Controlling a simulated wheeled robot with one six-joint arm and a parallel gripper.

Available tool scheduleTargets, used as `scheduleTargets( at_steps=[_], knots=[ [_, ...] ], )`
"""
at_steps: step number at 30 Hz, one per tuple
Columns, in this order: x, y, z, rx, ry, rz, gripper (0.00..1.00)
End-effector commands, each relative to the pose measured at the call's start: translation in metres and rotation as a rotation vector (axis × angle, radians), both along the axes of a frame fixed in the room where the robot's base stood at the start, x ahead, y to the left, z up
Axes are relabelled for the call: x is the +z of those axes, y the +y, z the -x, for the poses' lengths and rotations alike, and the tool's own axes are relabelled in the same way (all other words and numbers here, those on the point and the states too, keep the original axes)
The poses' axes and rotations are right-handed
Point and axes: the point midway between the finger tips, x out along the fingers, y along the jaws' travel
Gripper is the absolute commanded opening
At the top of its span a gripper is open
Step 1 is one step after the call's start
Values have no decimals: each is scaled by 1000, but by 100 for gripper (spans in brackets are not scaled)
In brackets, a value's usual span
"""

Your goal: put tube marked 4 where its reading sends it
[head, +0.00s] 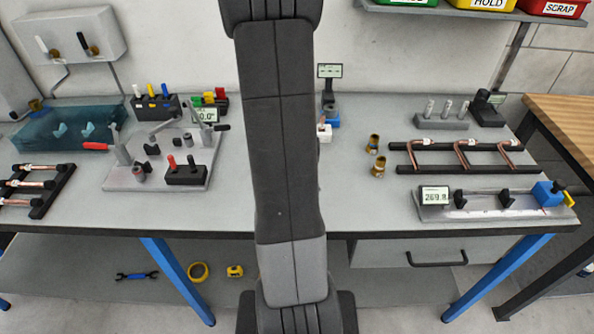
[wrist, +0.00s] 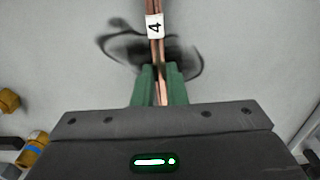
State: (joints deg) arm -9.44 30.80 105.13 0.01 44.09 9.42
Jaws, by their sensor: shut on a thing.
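In the wrist view my gripper (wrist: 160,85) has its green fingers shut on a copper tube (wrist: 158,52). The tube carries a white tag marked 4 (wrist: 155,26) and runs away past the top of the picture. The tube appears to be held above the grey bench top (wrist: 235,50), with a blurred dark shadow near it. In the head view my arm hides the gripper and most of what it holds. A gauge with a blue end block (head: 548,193) stands at the bench's front right; its display (head: 435,196) seems to read 269.8.
A black rack (head: 455,169) of bent copper tubes lies behind the gauge. Two brass fittings (head: 375,157) stand left of it. A bending fixture (head: 165,165) and a rack of straight tubes (head: 37,192) are at left. HOLD (head: 487,4) and SCRAP (head: 556,8) bins sit on the shelf.

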Motion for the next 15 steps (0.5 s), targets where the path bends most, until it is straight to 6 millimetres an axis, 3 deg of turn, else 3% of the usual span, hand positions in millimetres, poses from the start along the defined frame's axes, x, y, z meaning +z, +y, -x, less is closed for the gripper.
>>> scheduleTargets(
  at_steps=[1,2,5,15],
  knots=[
    [-3,0,0,0,0,0,0],
    [-2,0,0,0,0,0,16],
    [-2,0,0,0,0,0,34],
    [2,0,0,0,0,0,34]
  ],
)
